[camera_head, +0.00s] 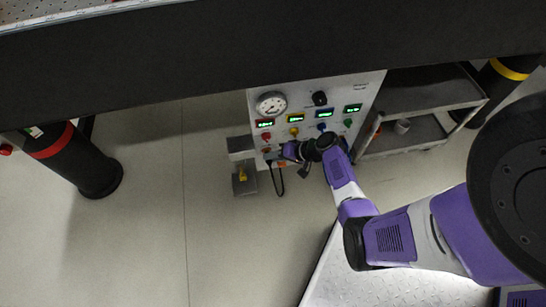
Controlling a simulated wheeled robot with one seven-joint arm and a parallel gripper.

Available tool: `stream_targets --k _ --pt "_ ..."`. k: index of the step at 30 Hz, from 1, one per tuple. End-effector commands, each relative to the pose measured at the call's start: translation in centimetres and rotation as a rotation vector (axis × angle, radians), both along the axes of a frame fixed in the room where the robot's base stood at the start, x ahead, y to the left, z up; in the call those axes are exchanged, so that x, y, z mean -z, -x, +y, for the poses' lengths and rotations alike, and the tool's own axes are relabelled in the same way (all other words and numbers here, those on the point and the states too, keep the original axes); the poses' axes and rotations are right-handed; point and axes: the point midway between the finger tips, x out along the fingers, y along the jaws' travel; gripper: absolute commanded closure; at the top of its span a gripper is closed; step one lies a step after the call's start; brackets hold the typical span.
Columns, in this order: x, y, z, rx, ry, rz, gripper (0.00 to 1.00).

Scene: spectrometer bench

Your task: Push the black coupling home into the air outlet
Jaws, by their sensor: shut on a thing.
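My gripper (285,153) is at the lower part of the white panel (343,86), close to its front face. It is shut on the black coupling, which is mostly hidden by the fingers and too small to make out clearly. A black hose (274,178) hangs in a loop just below my gripper. A small orange-red fitting (267,150) shows on the panel left of my gripper. The air outlet cannot be told apart clearly here, nor can I tell how deep the coupling sits.
The panel carries a round gauge (271,104), a black knob (320,98), several green displays and coloured fittings. A grey bracket with a yellow part (242,174) stands left of it. A grey shelf cart (425,92) is at right. A dark beam (200,50) crosses above.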

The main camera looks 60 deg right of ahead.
Motion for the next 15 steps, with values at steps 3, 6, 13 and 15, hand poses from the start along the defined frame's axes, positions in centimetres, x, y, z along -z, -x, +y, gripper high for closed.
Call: stream_targets --k 3,6,13,15 --pt "-0.07 -0.16 -0.21 0.002 0.004 -0.002 1.0" --pt "-0.1 -0.17 -0.25 0.002 0.004 -0.003 1.0" --pt "-0.12 -0.17 -0.25 0.002 0.004 -0.003 0.57" --pt "-0.1 -0.15 -0.22 0.002 0.003 -0.002 0.53"
